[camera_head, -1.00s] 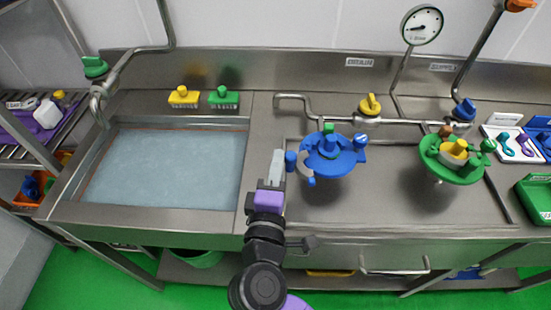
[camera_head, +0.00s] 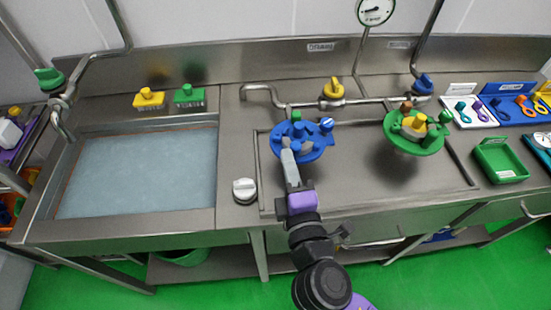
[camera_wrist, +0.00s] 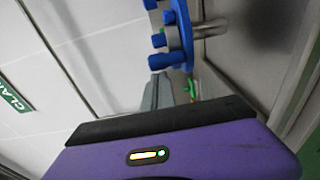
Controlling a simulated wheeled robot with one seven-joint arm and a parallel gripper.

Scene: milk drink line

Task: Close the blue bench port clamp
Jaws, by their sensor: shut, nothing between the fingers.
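The blue bench port (camera_head: 312,148) is a round blue fitting on the steel bench, with blue knobs and a small green cap on it. It also shows at the top of the wrist view (camera_wrist: 183,35), with a grey piece between its blue parts. My gripper (camera_head: 288,150) is shut and empty, its tips over the port's left front side. In the wrist view the grey fingers (camera_wrist: 157,92) lie just below the port's blue parts; I cannot tell if they touch. My gripper hides part of the port's near left side, so the clamp's position is unclear.
A green port fitting (camera_head: 415,135) stands to the right. A pipe with a yellow valve (camera_head: 333,90) and a blue valve (camera_head: 422,84) runs behind. A grey-white knob (camera_head: 245,190) sits on the bench at left, beside the water-filled sink (camera_head: 140,172).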

